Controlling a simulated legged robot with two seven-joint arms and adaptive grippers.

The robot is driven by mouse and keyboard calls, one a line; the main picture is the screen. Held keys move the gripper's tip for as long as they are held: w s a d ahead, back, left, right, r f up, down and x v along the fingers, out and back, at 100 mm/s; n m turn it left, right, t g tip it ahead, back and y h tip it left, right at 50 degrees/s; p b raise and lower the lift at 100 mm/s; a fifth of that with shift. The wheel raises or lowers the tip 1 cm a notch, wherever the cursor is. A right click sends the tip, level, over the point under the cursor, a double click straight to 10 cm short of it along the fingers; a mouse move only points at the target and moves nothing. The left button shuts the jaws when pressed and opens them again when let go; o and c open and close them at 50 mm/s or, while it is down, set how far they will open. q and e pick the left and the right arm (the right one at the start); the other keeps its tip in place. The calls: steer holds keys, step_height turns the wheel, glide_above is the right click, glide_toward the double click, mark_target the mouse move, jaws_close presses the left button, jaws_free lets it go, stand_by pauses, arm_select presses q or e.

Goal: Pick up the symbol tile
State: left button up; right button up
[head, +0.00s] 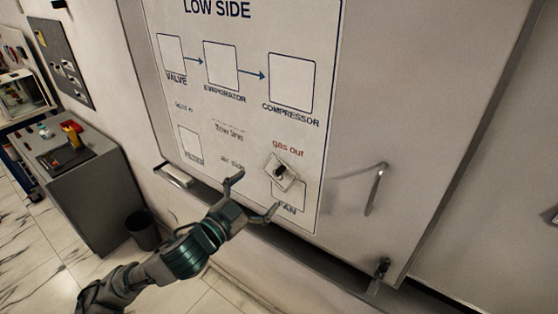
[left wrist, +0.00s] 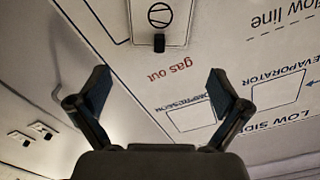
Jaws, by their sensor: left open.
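The symbol tile (head: 283,173) is a pale square with a black grip, on the white board above the FAN label, tilted and overlapping the top of the FAN box. In the left wrist view the symbol tile (left wrist: 159,18) shows a circle symbol at the top, with its black grip toward me. My left gripper (head: 256,194) is open and empty, just left of and below the tile in the head view. In the left wrist view the open fingers (left wrist: 159,86) stand apart, with the tile beyond them. My right gripper is not in view.
The board (head: 235,110) carries outlined boxes with printed labels. A ledge (head: 205,196) with a pale block (head: 174,176) runs along its bottom edge. A curved handle (head: 376,190) is to the right. A grey cabinet (head: 95,185) and dark bin (head: 143,231) stand left.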

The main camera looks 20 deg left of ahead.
mark_target(284, 144)
arm_select(q)
steer(key=x, duration=0.4)
steer(key=shift+w+a+f, duration=0.1)
steer(key=shift+w+a, duration=0.05)
steer(key=shift+a, duration=0.05)
steer(key=x, duration=0.1)
steer(key=p+x, duration=0.1)
steer(key=x, duration=0.1)
steer(key=p+x, duration=0.1)
steer(key=x, duration=0.1)
steer(key=shift+d, duration=0.25)
steer(key=shift+w+d+f, duration=0.1)
steer(key=shift+w, duration=0.1)
steer(key=shift+s, duration=0.1)
steer(key=c, duration=0.8)
steer(key=shift+s+r, duration=0.15)
steer(key=shift+r, duration=0.4)
step_height(284, 144, up, 6)
steer(key=shift+s+r+b, duration=0.1)
steer(key=shift+b, duration=0.25)
steer(key=shift+b+v, duration=6.15)
steer(key=shift+v, duration=7.15)
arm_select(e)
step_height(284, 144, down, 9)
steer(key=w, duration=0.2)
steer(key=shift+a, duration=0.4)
